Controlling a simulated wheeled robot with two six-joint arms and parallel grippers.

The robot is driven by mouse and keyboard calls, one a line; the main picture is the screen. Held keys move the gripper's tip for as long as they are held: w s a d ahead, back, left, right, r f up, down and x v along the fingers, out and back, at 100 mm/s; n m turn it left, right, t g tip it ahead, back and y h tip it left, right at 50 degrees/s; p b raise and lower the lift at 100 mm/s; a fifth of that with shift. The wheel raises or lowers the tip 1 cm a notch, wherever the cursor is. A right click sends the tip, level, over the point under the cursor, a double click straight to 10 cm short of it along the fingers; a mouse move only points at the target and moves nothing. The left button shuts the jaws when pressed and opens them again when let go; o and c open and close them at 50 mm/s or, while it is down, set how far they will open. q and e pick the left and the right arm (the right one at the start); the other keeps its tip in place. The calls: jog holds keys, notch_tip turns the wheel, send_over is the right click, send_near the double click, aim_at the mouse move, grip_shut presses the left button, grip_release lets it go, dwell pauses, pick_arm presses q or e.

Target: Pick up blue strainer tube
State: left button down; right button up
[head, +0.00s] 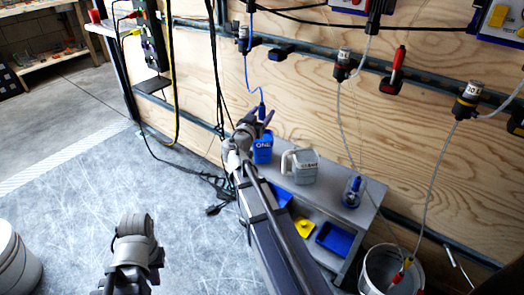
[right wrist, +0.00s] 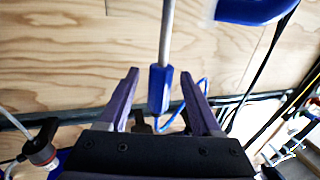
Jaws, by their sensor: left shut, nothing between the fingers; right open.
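The blue strainer tube (head: 247,72) hangs from a fitting on the plywood wall, and its thin blue line curves down to a blue strainer end. In the right wrist view the blue strainer (right wrist: 160,90) with a grey rod sits between the fingers, with a gap on each side. My right gripper (head: 257,117) is open around it, above the blue jug; the fingers (right wrist: 160,75) show in the wrist view. My left gripper (head: 135,225) is low at the left over the floor, shut and empty, away from the tube.
A blue jug (head: 263,147), a grey-white jug (head: 300,165) and a blue bottle (head: 353,190) stand on a grey shelf (head: 372,195). Blue and yellow bins sit below. A white bucket (head: 370,285) is at right. Other lines hang on the wall. Floor at left is mostly clear.

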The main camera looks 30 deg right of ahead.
grip_shut()
dwell(0.5)
dwell(0.9)
